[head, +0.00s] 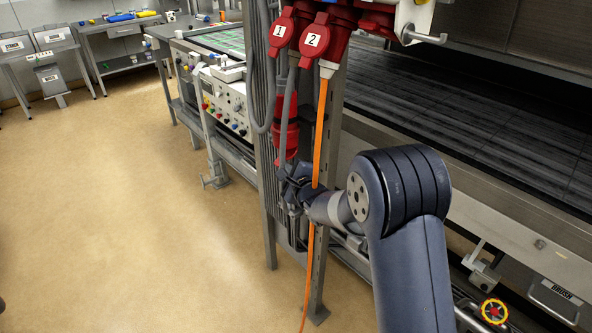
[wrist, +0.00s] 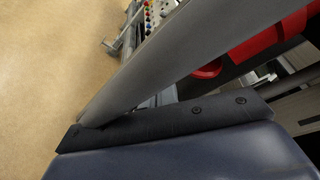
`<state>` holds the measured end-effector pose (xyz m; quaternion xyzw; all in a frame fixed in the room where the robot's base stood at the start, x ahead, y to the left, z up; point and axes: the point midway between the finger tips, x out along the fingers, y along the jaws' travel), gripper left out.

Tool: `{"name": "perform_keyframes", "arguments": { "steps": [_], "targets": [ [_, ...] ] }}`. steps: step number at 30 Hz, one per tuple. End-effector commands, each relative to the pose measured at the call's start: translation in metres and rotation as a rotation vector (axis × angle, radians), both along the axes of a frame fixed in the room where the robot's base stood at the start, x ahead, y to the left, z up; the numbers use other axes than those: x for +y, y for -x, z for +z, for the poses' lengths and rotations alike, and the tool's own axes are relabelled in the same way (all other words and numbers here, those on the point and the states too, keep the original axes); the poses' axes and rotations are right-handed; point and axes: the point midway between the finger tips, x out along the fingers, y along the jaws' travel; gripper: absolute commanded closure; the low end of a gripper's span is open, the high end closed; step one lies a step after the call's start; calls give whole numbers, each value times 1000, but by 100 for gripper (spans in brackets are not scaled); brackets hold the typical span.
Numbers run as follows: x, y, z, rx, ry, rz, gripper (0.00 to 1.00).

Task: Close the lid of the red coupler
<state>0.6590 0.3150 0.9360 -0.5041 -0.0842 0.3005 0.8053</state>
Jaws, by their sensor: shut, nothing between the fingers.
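The red coupler (head: 288,134) hangs upright beside the metal post in the head view, below the two numbered sockets. Red parts, probably of the coupler, show at the upper right of the wrist view (wrist: 268,42), with a rounded red piece (wrist: 208,70) below. I cannot tell clearly which part is the lid or how far it stands open. My gripper (head: 288,190) is shut and empty, just below the coupler's lower end. Whether it touches the coupler is not clear. A grey diagonal shape hides much of the wrist view.
Red sockets marked 1 (head: 279,31) and 2 (head: 314,41) sit above. An orange cable (head: 320,120) hangs from socket 2, close to my gripper. Metal posts (head: 268,200) and the conveyor machine (head: 470,120) stand close by. The floor (head: 130,200) at left is clear.

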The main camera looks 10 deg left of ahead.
Motion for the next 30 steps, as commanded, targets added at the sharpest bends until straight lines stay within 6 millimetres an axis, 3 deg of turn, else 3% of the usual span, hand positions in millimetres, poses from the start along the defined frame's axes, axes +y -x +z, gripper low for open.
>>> {"name": "perform_keyframes", "arguments": {
  "steps": [15,30],
  "targets": [
    [12,15,36,-2,0,1,100],
    [14,18,51,-3,0,1,100]
  ]
}}
